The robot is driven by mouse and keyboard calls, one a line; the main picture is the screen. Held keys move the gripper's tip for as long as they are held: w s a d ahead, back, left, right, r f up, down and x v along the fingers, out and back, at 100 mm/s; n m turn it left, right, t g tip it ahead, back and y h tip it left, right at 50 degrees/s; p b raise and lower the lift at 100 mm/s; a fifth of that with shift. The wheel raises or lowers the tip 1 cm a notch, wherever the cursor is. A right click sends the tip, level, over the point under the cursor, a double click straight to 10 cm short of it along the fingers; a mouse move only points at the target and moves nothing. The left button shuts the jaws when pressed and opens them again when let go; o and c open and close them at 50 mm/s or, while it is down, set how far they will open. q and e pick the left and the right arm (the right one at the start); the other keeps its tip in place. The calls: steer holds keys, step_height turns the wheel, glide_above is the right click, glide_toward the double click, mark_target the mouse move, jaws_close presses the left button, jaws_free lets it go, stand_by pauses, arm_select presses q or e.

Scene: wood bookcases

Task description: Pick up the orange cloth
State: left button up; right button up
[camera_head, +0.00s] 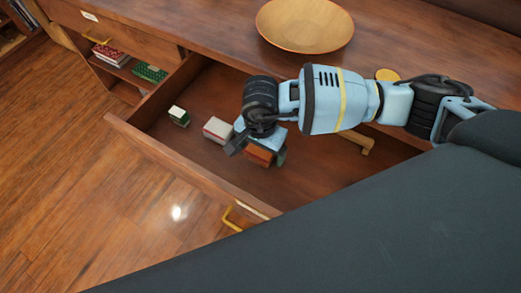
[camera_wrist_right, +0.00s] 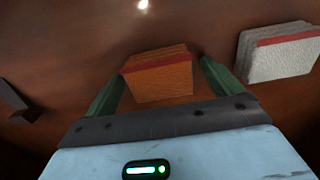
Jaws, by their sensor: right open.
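The orange cloth (camera_head: 258,156) is a folded block with a red top edge, lying in the open wooden drawer; it also shows in the right wrist view (camera_wrist_right: 160,82). My right gripper (camera_head: 259,150) is down in the drawer over the cloth and partly hides it in the head view. In the right wrist view the green fingers of my right gripper (camera_wrist_right: 163,72) stand apart, one on each side of the cloth, with gaps visible. My left gripper is not in view.
A white folded cloth (camera_head: 217,130) with a red edge lies beside the orange one, also in the wrist view (camera_wrist_right: 282,54). A green-and-white block (camera_head: 179,116) lies farther left. The drawer front (camera_head: 180,163) is a raised edge. A wooden bowl (camera_head: 304,24) stands on the cabinet top.

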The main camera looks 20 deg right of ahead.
steer(key=shift+f, duration=0.1)
steer(key=c, duration=1.1)
steer(key=shift+o, duration=0.2)
steer(key=shift+r, duration=0.7)
step_height(320, 180, up, 2)
steer(key=shift+r, duration=0.25)
steer(key=s, duration=0.5)
steer(key=s+d, duration=0.1)
steer(key=s, duration=0.4)
steer(key=s+d+r, duration=0.1)
steer(key=s, duration=0.5)
steer(key=shift+d, duration=0.1)
steer(key=o, duration=0.4)
steer(key=c, duration=0.3)
